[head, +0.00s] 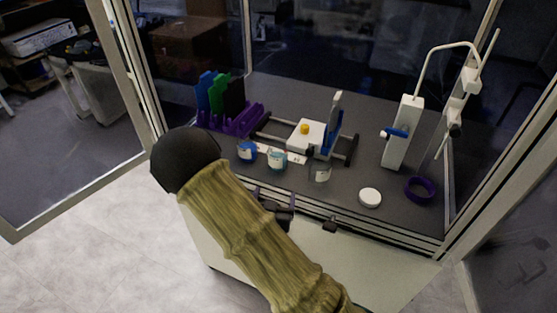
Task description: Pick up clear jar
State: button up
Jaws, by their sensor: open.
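The clear jar (320,174) stands upright near the front edge of the dark work surface, just below a small rack with a white block. It is see-through and small in this view, so its outline is faint. My arm in its olive sleeve reaches in from the lower right and bends at a dark elbow. My gripper (306,218) is a dark shape low in front of the surface's front edge, apart from the jar. It is open, with nothing seen between its fingers. Part of it is hidden behind my sleeve.
A blue-labelled jar (247,151) and a teal-labelled jar (278,160) stand left of the clear jar. A white lid (370,198) and purple ring (421,189) lie right. A white stand (402,135) rises behind. A purple rack (232,121) is back left. Cabinet frames bound both sides.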

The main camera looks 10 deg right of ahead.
aim_at(275, 162)
jog(key=shift+s+a+r+n+t, duration=0.3)
jog(key=shift+a+r+n+t, duration=0.35)
jog(key=shift+t, duration=0.55)
jog(key=b+x, duration=0.2)
jog(key=x, duration=0.9)
jog(key=shift+w+d, duration=0.1)
jog(key=shift+w, duration=0.1)
jog(key=shift+w+d, duration=0.1)
jog(key=shift+w, duration=0.3)
